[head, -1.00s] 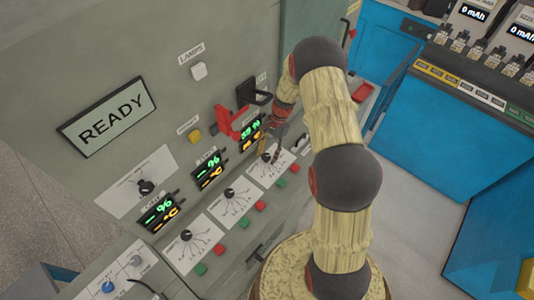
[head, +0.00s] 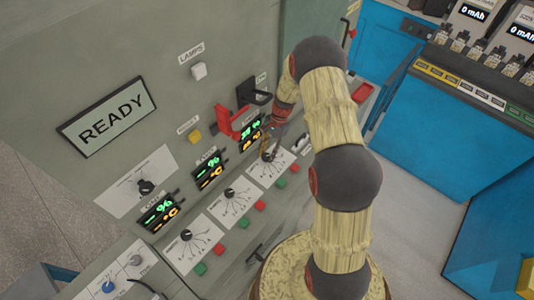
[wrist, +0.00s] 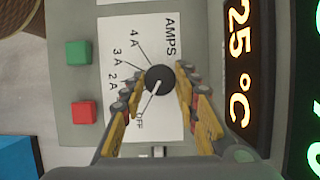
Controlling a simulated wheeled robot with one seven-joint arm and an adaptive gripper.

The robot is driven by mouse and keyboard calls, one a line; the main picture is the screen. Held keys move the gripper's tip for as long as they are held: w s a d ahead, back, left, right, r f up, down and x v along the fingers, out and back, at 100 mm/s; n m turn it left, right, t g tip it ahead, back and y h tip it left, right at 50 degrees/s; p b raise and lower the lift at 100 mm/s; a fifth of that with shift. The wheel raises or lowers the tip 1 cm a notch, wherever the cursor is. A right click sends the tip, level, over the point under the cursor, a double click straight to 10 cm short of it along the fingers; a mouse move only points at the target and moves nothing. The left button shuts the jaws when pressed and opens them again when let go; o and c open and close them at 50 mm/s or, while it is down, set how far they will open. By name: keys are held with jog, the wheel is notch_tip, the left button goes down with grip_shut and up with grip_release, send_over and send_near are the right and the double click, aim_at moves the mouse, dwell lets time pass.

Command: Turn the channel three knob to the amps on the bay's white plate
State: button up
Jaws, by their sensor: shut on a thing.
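My gripper (wrist: 160,80) is shut on a black round knob (wrist: 158,79) on a white AMPS dial plate (wrist: 112,40), with one fingertip on each side of it. The knob's white pointer line is toward the OFF end of the scale. 2 A, 3 A and 4 A marks also show. In the head view, this dial plate (head: 285,160) is the rightmost of three, and my gripper (head: 270,152) partly hides its knob. On the rack at right, small white plates (head: 482,93) sit in a row between yellow and green ones; their text is too small to read.
Green (wrist: 78,52) and red (wrist: 83,112) buttons lie beside the dial plate. A lit display (wrist: 240,70) reads 25 °C on the other side. A red raised bracket (head: 232,124) stands out from the panel near my wrist. Two other knobs are to the left.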

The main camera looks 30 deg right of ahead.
jog(key=shift+m, duration=0.3)
jog(key=shift+s+m+t, duration=0.1)
jog(key=shift+m+t, duration=1)
jog(key=shift+m, duration=1.6)
jog(key=o, duration=1.2)
jog(key=shift+c, duration=0.2)
jog(key=v, duration=1.2)
jog(key=shift+d, duration=0.15)
